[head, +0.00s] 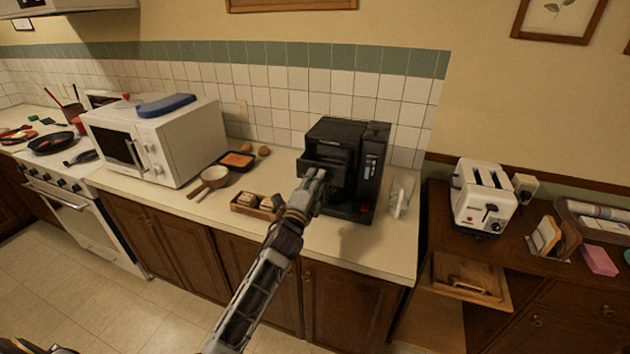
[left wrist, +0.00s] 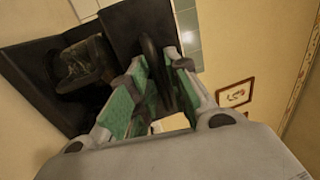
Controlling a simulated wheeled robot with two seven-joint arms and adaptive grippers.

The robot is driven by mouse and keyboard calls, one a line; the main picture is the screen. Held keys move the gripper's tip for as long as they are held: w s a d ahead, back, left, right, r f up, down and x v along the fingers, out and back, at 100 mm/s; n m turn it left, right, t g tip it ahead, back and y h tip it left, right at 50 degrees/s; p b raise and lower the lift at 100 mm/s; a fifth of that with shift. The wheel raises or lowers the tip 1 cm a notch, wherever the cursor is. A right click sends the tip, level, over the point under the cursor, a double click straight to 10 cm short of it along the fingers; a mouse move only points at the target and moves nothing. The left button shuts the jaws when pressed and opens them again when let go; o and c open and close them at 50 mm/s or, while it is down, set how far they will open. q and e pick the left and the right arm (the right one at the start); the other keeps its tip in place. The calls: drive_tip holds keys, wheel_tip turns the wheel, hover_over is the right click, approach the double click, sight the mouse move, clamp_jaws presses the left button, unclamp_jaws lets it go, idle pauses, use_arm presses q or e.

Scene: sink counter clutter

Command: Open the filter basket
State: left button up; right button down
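The black coffee maker (head: 372,172) stands upright on the counter near its right end. Its filter basket (head: 325,156) is the black part at the upper front, facing my left gripper (head: 314,174). In the left wrist view the dark machine (left wrist: 140,22) fills the upper left, and a round dark opening shows in it. A black handle-like bar (left wrist: 152,68) lies between the green-padded fingers of the left gripper (left wrist: 160,72). The fingers stand apart with a gap beside the bar; firm contact is not visible. My right gripper is not in view.
A toaster (head: 485,195) stands on the lower wooden cabinet.

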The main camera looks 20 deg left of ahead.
use_arm(q)
drive_tip(key=s+f, duration=0.2)
drive_tip(key=s, duration=0.9)
drive_tip(key=shift+s+a+f, duration=0.15)
drive_tip(key=shift+s+a, duration=0.05)
drive_tip(key=shift+s, duration=0.15)
idle(0.6)
idle(0.5)
